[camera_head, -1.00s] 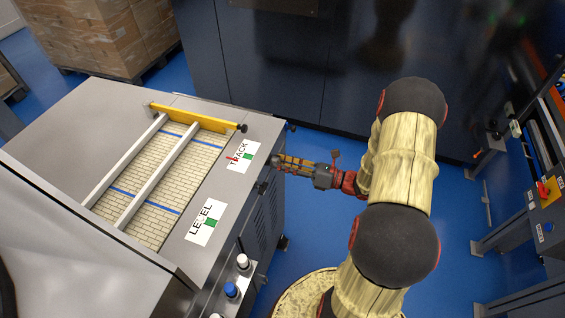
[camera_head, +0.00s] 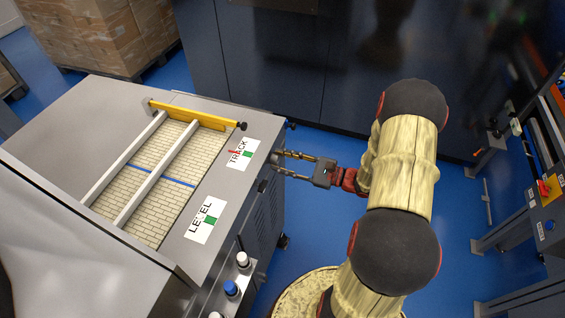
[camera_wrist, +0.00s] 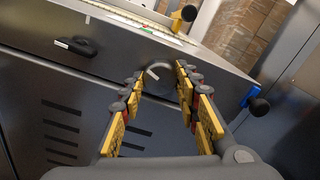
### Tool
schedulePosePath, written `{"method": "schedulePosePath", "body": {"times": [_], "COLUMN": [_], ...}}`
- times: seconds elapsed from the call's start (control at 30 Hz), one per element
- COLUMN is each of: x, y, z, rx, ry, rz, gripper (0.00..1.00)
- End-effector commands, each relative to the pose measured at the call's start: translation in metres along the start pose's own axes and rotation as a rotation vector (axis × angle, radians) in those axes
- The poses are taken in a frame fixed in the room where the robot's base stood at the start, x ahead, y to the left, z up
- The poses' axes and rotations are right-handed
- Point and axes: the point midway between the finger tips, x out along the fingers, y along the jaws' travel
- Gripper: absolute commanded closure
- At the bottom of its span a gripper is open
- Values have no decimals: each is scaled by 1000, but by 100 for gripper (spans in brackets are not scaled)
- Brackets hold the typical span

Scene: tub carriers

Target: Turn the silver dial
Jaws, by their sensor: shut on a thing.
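The silver dial (camera_wrist: 157,72) shows in the wrist view as a round knob with a bright curved edge, on the upper side panel of the grey machine (camera_head: 215,275). My gripper (camera_wrist: 159,75) has its two fingers on either side of the dial and is shut on it. The TRACK label has a red pointer left of a green patch. The LEVEL label (camera_head: 205,219) shows a green patch.
A black knob (camera_wrist: 76,46) sits left of the dial on the same panel. The machine's top has a tiled belt (camera_head: 145,215), pale rails and a yellow bar (camera_head: 195,115). Dark cabinets (camera_head: 270,60) stand behind. Blue floor (camera_head: 300,225) is open right of the machine.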

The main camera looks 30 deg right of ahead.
Motion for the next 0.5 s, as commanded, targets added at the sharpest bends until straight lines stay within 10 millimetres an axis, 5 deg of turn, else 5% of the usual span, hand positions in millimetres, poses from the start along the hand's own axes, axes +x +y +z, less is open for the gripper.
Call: {"method": "schedulePosePath", "body": {"times": [0.5], "x": [0], "y": [0], "z": [-2], "rx": [-319], "ry": [2], "rz": [1], "gripper": [93]}}
